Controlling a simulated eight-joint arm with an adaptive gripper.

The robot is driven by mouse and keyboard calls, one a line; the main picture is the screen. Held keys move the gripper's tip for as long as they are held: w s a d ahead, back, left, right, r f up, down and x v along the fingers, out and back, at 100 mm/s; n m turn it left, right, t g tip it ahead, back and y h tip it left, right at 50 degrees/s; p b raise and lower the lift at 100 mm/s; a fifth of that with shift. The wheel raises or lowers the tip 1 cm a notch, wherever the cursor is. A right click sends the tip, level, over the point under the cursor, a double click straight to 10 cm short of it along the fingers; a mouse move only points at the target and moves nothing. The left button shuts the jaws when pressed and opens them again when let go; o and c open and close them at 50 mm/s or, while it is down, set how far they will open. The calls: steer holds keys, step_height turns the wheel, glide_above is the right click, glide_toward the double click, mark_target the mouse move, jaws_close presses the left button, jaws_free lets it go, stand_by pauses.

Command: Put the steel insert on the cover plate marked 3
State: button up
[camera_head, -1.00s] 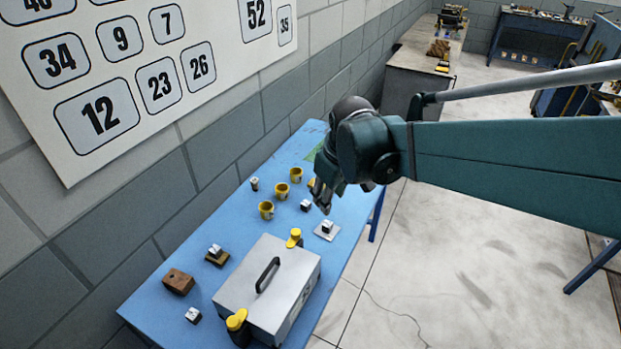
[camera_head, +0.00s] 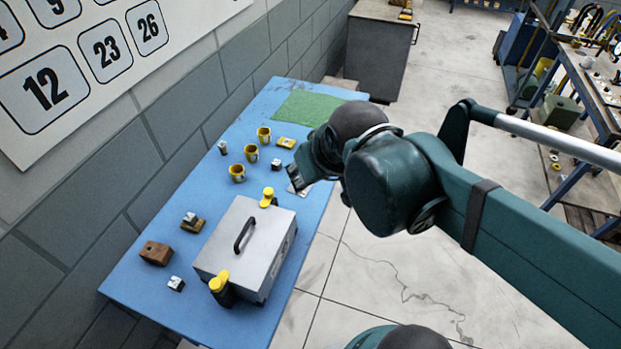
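Several small steel blocks with dark marks too small to read are on the blue table. One (camera_head: 222,147) is by the wall, one (camera_head: 276,165) is near the yellow cups, and one (camera_head: 176,284) is at the near end. Another (camera_head: 190,218) sits on a brownish-yellow plate (camera_head: 193,226). A yellow plate (camera_head: 286,143) lies near the green mat. A pale plate (camera_head: 306,189) is mostly hidden behind my gripper (camera_head: 294,181). I cannot read a 3 on any plate. My gripper is over the table's right edge; its fingers are too dark and small to judge.
A grey lidded box (camera_head: 262,225) with a black handle and yellow-topped posts takes up the near middle of the blue table (camera_head: 140,300). Yellow cups (camera_head: 237,172), a brown block (camera_head: 156,253) and a green mat (camera_head: 310,108) are also there. A wall borders the left side.

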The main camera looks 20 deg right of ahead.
steer(key=shift+s+a+m+t, duration=0.2)
steer(key=shift+s+m+t, duration=0.1)
steer(key=shift+s, duration=0.6)
